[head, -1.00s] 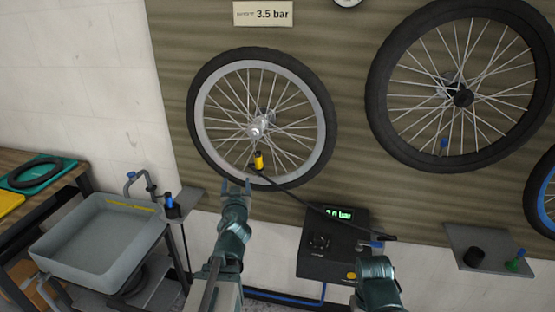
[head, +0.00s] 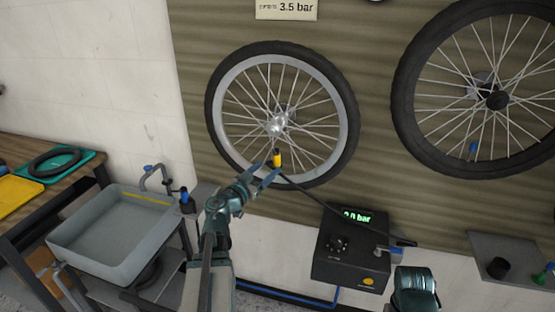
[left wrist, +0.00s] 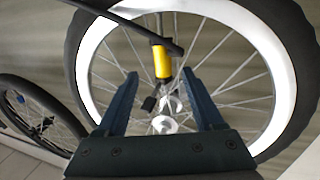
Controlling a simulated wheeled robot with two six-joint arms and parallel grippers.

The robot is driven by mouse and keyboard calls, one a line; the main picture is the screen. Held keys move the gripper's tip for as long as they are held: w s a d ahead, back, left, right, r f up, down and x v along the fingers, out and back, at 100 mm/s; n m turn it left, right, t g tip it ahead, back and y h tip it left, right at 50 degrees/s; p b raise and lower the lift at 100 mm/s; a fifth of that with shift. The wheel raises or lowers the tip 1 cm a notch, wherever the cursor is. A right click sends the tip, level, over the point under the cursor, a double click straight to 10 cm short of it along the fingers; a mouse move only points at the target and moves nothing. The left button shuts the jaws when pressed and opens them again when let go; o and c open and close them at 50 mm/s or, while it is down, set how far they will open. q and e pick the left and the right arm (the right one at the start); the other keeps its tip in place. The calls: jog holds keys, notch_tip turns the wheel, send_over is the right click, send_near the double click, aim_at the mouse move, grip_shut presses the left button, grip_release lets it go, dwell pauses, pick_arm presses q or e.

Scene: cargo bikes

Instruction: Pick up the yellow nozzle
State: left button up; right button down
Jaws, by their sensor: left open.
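The yellow nozzle (head: 277,160) hangs upright in front of the lower spokes of the left wheel (head: 352,118), at the end of a black hose (head: 310,195). My left gripper (head: 270,170) is open and empty, just below and left of it in the head view. In the left wrist view, the nozzle (left wrist: 162,62) shows between the two spread fingertips (left wrist: 160,74), apparently a little beyond them, with neither finger visibly touching it. My right gripper (head: 400,247) is at the lower right by the pump box; its jaws are too unclear to judge.
The black pump box (head: 350,268) with a green display stands below right of the wheel. A grey basin (head: 110,250) is at the lower left. A second wheel (head: 420,150) hangs at the right, above a small shelf (head: 510,250).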

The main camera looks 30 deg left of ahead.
aim_at(275, 161)
pick_arm(q)
jog(key=w, duration=0.5)
jog(key=shift+w, duration=0.15)
jog(key=w, duration=0.5)
jog(key=shift+w+a+r, duration=0.15)
jog(key=shift+r, duration=0.05)
grip_shut()
